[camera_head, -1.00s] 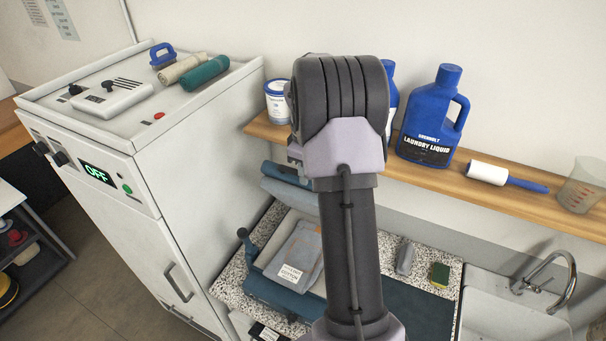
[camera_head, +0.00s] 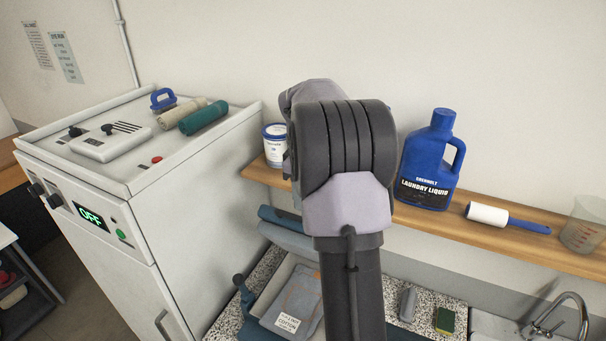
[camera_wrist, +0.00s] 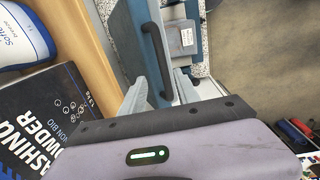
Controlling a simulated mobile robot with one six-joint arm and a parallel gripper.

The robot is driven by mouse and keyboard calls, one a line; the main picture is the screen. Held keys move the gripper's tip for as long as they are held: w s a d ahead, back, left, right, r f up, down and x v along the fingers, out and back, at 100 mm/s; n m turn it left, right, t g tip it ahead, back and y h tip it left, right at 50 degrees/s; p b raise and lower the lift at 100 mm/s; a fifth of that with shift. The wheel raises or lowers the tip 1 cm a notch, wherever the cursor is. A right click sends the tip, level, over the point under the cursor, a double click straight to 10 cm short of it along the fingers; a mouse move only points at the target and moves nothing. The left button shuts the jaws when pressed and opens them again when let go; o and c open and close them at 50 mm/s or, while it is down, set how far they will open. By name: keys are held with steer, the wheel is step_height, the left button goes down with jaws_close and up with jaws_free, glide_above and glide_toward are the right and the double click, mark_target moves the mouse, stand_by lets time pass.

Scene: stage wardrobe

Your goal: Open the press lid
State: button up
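The press stands on the speckled counter with its blue-grey lid (camera_head: 286,238) tilted up at the back, partly hidden by my arm. A grey garment (camera_head: 296,300) with a white cotton label lies on the press bed (camera_head: 251,331). In the wrist view, the lid's black bar handle (camera_wrist: 153,50) runs between my gripper's pale fingers. My gripper (camera_wrist: 161,82) is open, with a gap on both sides of the handle. I cannot tell whether a finger touches it. In the head view my gripper is hidden behind my arm.
A wooden shelf (camera_head: 480,226) behind the press holds a blue laundry liquid bottle (camera_head: 430,165), a white tub (camera_head: 275,148) and a lint roller (camera_head: 505,217). A tall white machine (camera_head: 100,215) stands at left. A washing powder box (camera_wrist: 45,115) is close beside my gripper.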

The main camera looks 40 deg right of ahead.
step_height(320, 180, up, 9)
steer(key=shift+a+p, duration=0.2)
steer(key=shift+p, duration=0.2)
steer(key=shift+s+f, duration=0.1)
steer(key=s+a+f+m+t+b, duration=0.2)
steer(key=s+a+f+b, duration=0.1)
steer(key=a+f+b, duration=1)
steer(key=s+a+f+m+t+b, duration=0.15)
steer(key=s+a+f+b, duration=0.25)
steer(key=a+f+b, duration=0.75)
steer(key=s+a+f+m+y+b, duration=0.1)
steer(key=s+a+f+b, duration=0.3)
steer(key=f+b, duration=0.2)
steer(key=s+a+f+m+t+b, duration=0.1)
steer(key=s+a+f+m+b, duration=0.1)
steer(key=s+a+f+b, duration=0.2)
steer(key=s+a+f+m+t+y+b, duration=0.1)
steer(key=s+a+f+m+b, duration=0.1)
steer(key=f+b, duration=0.7)
steer(key=shift+s+a+f+y+b, duration=0.35)
steer(key=shift+s+a+f, duration=0.5)
steer(key=shift+s, duration=0.3)
